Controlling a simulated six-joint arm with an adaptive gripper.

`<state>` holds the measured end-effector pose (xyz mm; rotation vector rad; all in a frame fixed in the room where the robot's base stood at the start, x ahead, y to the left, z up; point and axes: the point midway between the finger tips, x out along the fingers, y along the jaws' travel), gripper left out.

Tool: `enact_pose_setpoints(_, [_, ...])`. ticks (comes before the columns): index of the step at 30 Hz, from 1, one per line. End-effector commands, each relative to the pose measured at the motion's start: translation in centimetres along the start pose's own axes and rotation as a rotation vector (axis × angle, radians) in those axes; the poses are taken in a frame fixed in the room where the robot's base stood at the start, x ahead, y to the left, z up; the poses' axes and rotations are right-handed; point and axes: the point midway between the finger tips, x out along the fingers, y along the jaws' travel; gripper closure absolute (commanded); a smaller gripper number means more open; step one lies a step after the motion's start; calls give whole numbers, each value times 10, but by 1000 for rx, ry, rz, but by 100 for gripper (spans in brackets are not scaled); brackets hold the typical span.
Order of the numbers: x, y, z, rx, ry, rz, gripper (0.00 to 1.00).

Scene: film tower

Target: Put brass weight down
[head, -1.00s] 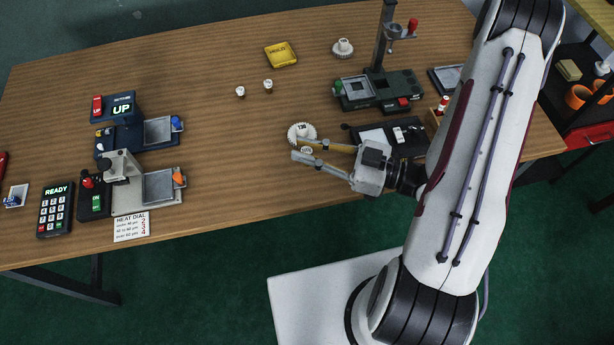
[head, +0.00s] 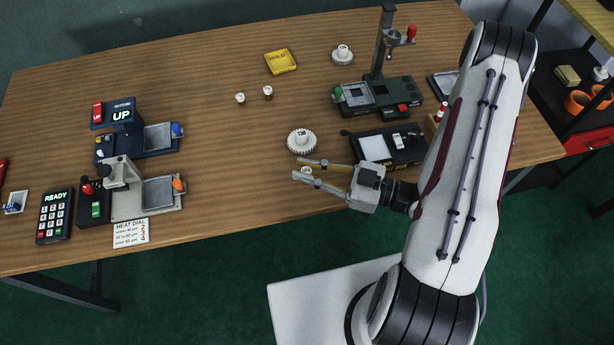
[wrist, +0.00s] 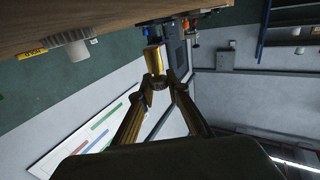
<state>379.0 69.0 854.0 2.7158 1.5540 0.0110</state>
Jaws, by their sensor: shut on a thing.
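My gripper (head: 304,168) is shut on a small brass weight, whose white-labelled top (head: 306,171) shows between the fingertips. In the wrist view the weight is a brass cylinder (wrist: 154,54) at the tips of my gripper (wrist: 157,76). It is held near the table's front edge, in front of a white toothed disc (head: 301,142) with a raised labelled centre. Whether the weight touches the table is hard to tell; the wrist view shows it apart from the wood.
Two small white-topped pieces (head: 240,98) (head: 268,91) stand farther back. A yellow tray (head: 281,62) lies behind them. A dark lightbox (head: 407,150) stands right of the disc. Bare wood (head: 230,150) lies left of my gripper.

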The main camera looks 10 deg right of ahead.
Motion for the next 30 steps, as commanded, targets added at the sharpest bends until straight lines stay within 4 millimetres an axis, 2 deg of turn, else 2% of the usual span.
enact_pose_setpoints(8, [0, 0, 5, 1, 1, 0, 100])
enact_pose_setpoints(21, [0, -1, 36, 1, 1, 0, 100])
enact_pose_setpoints(30, [0, -1, 37, 0, 1, 0, 100])
